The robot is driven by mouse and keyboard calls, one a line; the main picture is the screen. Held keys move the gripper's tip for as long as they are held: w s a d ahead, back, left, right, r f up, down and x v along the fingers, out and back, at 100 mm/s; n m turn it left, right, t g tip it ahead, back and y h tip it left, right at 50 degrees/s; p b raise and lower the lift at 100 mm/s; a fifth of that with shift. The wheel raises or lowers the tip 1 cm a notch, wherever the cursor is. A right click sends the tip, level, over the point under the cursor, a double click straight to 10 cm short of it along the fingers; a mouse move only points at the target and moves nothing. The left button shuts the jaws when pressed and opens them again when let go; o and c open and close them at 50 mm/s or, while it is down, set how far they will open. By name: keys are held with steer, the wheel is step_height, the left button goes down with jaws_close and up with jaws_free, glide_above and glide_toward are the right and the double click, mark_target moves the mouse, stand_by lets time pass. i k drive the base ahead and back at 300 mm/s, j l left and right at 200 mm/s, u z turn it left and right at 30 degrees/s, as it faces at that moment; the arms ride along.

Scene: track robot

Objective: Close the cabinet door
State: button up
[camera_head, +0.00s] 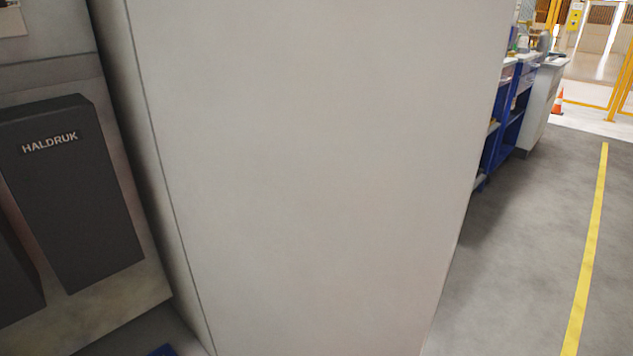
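A large pale grey upright panel (320,170) fills the middle of the head view, very close to me. It has a thin dark seam near its left edge. I cannot tell whether it is the cabinet door or a side of the cabinet. To its left is a beige surface (140,290) carrying a dark grey box (75,210) marked "HALDRUK". No handle or hinge shows clearly. My gripper is not in view.
Blue shelving (509,120) with items and a white cabinet (541,105) stand beyond the panel at right. An orange cone (558,101) and yellow railings (588,105) are farther back. The grey floor (520,240) at right is clear, with a yellow line (590,255).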

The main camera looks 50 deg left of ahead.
mark_target(320, 160)
steer(key=i+u, duration=0.4)
steer(key=i+l+u, duration=0.2)
steer(key=i+u, duration=0.35)
steer(key=u, duration=0.35)
steer(key=i+l+u, duration=0.1)
steer(key=u, duration=0.4)
steer(key=i+l+u, duration=0.15)
steer(key=u, duration=0.3)
steer(key=i+l+u, duration=0.15)
steer(key=u, duration=0.35)
steer(key=i+l+u, duration=0.1)
steer(key=l+u, duration=0.2)
steer(key=u, duration=0.2)
steer(key=i+l+u, duration=0.15)
steer(key=u, duration=0.35)
steer(key=l+u, duration=0.45)
steer(key=i+l+u, duration=0.1)
steer(key=l+u, duration=0.15)
steer(key=u, duration=0.25)
